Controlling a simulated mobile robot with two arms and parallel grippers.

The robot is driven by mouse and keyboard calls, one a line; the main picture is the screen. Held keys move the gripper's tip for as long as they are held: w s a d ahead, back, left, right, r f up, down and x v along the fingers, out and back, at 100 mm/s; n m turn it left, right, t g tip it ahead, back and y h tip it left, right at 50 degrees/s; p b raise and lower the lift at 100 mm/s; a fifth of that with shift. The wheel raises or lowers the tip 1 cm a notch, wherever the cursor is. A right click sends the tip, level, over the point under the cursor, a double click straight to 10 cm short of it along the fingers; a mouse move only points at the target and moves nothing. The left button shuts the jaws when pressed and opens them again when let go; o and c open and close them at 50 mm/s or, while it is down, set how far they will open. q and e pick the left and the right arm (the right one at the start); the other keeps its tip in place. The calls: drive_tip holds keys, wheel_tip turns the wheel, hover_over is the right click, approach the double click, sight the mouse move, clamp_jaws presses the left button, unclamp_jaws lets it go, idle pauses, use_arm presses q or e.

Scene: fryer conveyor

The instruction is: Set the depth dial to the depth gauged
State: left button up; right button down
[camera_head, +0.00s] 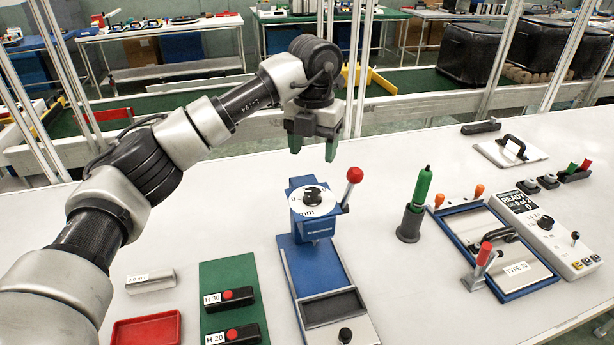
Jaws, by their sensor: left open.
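The depth dial (312,198) is a black knob on a white round scale marked mm, on top of a blue press (314,229). Its pointer setting is too small to read. A lever with a red ball (354,175) rises at the press's right. My left gripper (313,152) is open and empty, fingers pointing down, above and behind the dial and apart from it. A grey block (151,281) with a white label ending in mm lies at the left; its figure is hard to read. My right gripper is not in view.
A green mat (238,276) holds black blocks labelled H 30 (232,299) and H 20 (234,336). A red tray (146,322) lies left. A green-handled tool (422,186) stands in a dark holder right of the press, before a blue-framed fixture (450,218) and control box (548,232).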

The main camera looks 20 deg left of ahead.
sight(312, 191)
use_arm(q)
wheel_tip(312, 191, down, 9)
drive_tip(key=shift+s+f+p, duration=0.1)
drive_tip(key=shift+f+p, duration=0.1)
drive_tip(key=shift+p, duration=0.95)
drive_tip(key=shift+s+f, duration=0.1)
drive_tip(key=shift+f, duration=0.4)
drive_tip(key=c, duration=0.9)
